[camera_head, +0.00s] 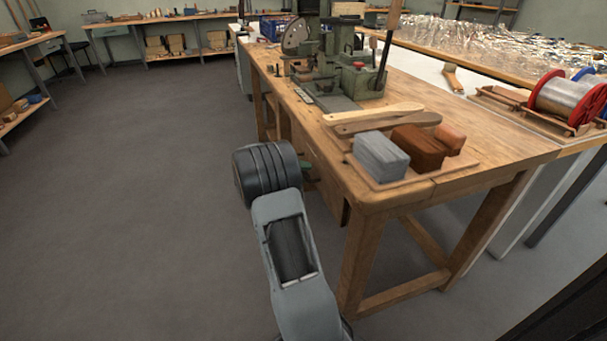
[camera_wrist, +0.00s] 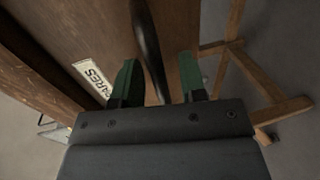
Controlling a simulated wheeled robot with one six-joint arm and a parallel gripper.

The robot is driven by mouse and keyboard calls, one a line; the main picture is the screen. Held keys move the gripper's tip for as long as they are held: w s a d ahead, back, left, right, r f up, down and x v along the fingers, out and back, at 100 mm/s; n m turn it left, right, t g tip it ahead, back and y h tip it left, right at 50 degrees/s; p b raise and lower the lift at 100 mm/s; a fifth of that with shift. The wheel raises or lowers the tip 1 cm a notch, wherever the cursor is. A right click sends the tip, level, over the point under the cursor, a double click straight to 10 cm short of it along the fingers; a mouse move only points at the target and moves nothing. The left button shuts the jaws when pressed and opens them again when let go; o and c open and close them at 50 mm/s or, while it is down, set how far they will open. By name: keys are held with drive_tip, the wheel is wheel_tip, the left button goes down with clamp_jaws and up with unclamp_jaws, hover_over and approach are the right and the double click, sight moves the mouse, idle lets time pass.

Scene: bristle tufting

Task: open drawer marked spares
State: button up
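The brown wooden drawer front (camera_wrist: 95,35) fills the upper left of the wrist view. A white label (camera_wrist: 94,78) on it reads "PARES", with its first letter cut off or hidden. A dark bar handle (camera_wrist: 149,45) runs along the drawer front. My gripper (camera_wrist: 158,72) is open, with its green fingers on either side of the handle and a gap showing at each side. In the head view, the drawer's wooden panel (camera_head: 327,185) shows under the bench, partly behind my arm. I cannot tell there whether it is pulled out.
The wooden workbench (camera_head: 450,190) stands above the drawer, its legs and lower rail at the right. The grey floor (camera_head: 130,200) at left is clear.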

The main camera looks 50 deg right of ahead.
clamp_jaws()
idle(0.4)
